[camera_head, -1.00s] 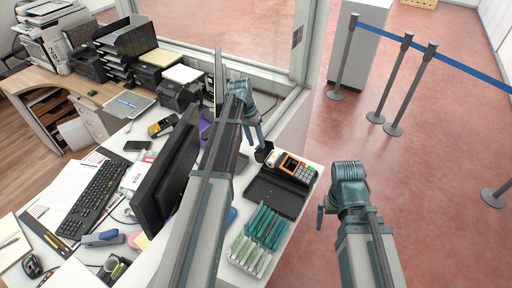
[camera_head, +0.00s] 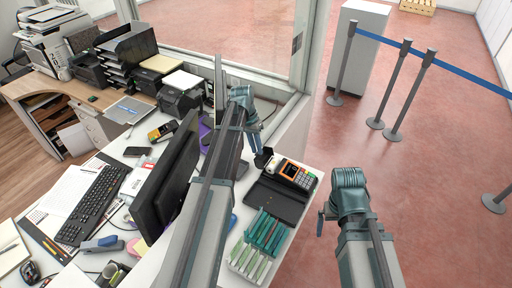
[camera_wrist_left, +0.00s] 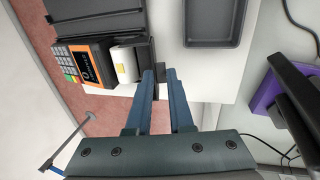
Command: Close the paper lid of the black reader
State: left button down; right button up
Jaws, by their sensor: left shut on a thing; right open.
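The black reader (camera_head: 297,174) with an orange face and keypad lies on the white counter. It also shows at the upper left in the left wrist view (camera_wrist_left: 85,62). Its paper lid (camera_head: 263,157) is black and stands up open at the reader's far end. A white paper roll (camera_wrist_left: 123,64) is exposed beside it. My left gripper (camera_wrist_left: 160,73) is shut on a small dark part between its fingertips, which looks like the lid's edge; the fingers hide part of it. My right gripper (camera_head: 321,216) is open and empty, away from the reader, right of the counter.
A black tray (camera_head: 277,201) lies in front of the reader, with a rack of green and teal items (camera_head: 262,238) nearer me. A monitor (camera_head: 165,180) stands left of my left arm. Another dark tray (camera_wrist_left: 213,42) lies near the gripper. Space right of the counter is open.

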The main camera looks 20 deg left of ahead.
aim_at(263, 148)
pick_arm(q)
jog(key=shift+d+r+y, duration=0.1)
jog(key=shift+y, duration=0.2)
jog(key=shift+s+d+r+y+p, duration=0.15)
jog(key=shift+d+r+y+p, duration=0.15)
jog(key=shift+d+y+p, duration=0.25)
jog(key=shift+d+r+y, duration=0.15)
jog(key=shift+d+y, duration=0.25)
jog(key=shift+y, duration=0.35)
jog(key=shift+s+d+t+y, duration=0.1)
jog(key=shift+d+t+y, duration=0.3)
jog(key=shift+y, duration=0.3)
jog(key=shift+d+r+y, duration=0.25)
jog(key=shift+d+y, duration=0.45)
jog(key=shift+y, duration=0.4)
jog(key=c, duration=0.8)
grip_release()
jog(key=shift+c, duration=0.2)
jog(key=shift+r, duration=0.15)
